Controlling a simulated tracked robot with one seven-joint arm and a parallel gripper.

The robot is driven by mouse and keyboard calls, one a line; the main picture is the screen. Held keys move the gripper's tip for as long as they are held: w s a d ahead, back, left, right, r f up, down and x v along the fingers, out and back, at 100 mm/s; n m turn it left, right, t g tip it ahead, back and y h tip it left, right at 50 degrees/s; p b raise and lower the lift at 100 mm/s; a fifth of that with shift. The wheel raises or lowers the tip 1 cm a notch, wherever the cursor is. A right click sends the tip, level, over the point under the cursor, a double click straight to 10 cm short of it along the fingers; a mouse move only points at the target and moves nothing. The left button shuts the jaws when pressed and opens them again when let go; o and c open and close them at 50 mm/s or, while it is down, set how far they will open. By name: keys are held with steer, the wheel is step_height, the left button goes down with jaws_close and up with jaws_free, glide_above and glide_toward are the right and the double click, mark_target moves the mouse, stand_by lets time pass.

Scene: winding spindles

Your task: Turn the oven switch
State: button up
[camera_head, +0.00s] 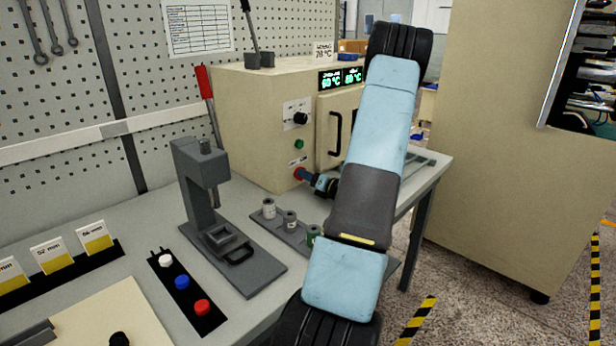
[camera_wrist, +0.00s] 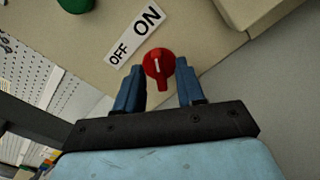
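The beige oven (camera_head: 265,130) stands at the back of the workbench, with green lit displays on top. The red oven switch (camera_head: 298,173) is low on its front, partly hidden by my gripper (camera_head: 310,177). In the wrist view the round red switch (camera_wrist: 157,62) has a raised handle with a white mark. The white OFF/ON label (camera_wrist: 135,36) is beside it. My gripper (camera_wrist: 159,68) is open, with one blue finger on each side of the switch. Gaps show between the fingers and the switch; I see no clear contact.
A grey press (camera_head: 205,200) stands on the bench left of the oven. A grey rack with small spools (camera_head: 290,222) lies below my arm. A black dial (camera_head: 300,118) and a green button (camera_head: 299,144) are above the switch. A large beige cabinet (camera_head: 510,150) stands right.

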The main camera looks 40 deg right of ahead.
steer(key=shift+w, duration=0.35)
steer(key=shift+c, duration=0.2)
